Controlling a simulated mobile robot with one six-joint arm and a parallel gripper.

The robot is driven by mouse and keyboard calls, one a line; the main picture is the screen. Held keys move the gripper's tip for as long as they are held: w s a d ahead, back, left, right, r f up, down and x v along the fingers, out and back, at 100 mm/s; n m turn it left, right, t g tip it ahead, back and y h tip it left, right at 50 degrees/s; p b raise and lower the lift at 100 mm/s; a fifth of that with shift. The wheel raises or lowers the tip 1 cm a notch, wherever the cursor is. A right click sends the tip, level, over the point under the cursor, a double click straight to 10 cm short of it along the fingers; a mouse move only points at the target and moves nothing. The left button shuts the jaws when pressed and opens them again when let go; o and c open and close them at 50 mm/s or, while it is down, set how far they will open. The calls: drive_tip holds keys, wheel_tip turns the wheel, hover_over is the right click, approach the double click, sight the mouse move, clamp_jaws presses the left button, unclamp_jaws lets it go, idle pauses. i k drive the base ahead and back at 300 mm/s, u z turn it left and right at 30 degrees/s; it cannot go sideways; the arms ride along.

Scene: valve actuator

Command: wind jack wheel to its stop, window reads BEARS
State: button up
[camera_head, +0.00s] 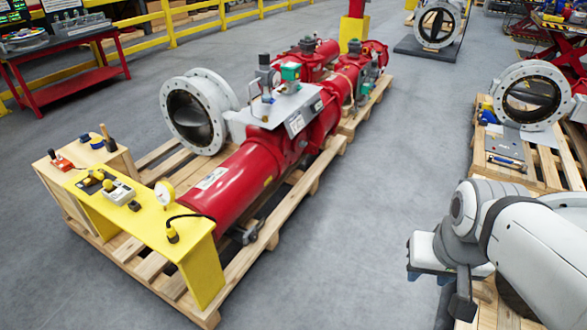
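A long red valve actuator (240,182) lies on a wooden pallet in the head view. A grey flanged valve (198,112) is joined to its left side. A grey plate with fittings and a small label panel (298,122) sits on top. I cannot make out a jack wheel for certain; a small dark metal fitting (246,236) shows low by the near end of the cylinder. No window lettering is readable. My arm is at the lower right, apart from the actuator. My gripper (447,306) seems to be the dark part below the wrist; its fingers are not clear.
A yellow stand (200,262) with a gauge (164,192) and control boxes (118,191) stands at the pallet's near end. A wooden box (60,190) adjoins it. Another pallet with a flanged valve (532,95) is at right. Grey floor (350,240) is clear between.

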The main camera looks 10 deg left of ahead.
sight(252, 237)
drive_tip(key=u, duration=0.5)
drive_tip(key=i, duration=1.2)
drive_tip(key=u, duration=0.85)
drive_tip(key=i, duration=0.25)
drive_tip(key=u, duration=0.35)
drive_tip(key=k, duration=0.55)
drive_tip(key=u, duration=0.2)
drive_tip(key=i, duration=0.6)
drive_tip(key=z, duration=0.1)
